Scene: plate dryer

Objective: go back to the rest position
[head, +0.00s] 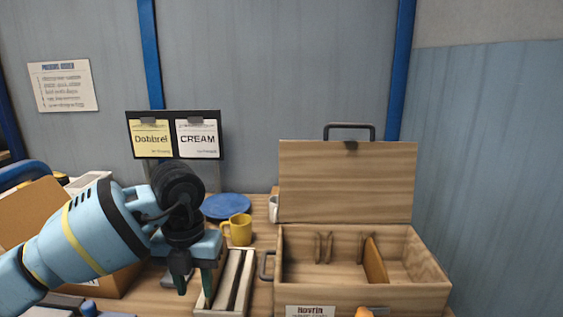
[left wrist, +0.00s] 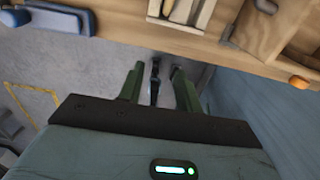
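My left gripper (head: 193,280) hangs with its fingers downward in the head view, left of the pale slotted holder (head: 248,270). In the left wrist view its two green fingers (left wrist: 157,88) stand apart, and I see nothing held. A narrow dark thing shows in the gap, seemingly beyond the fingers. The left wrist view looks past the table's front edge (left wrist: 130,38) to the floor. My right gripper is in neither view.
An open wooden box (head: 330,287) with a raised lid (head: 347,182) stands on the right. A yellow mug (head: 240,230) and blue plate (head: 228,207) sit behind the slotted holder. A cardboard box (head: 35,215) is at left.

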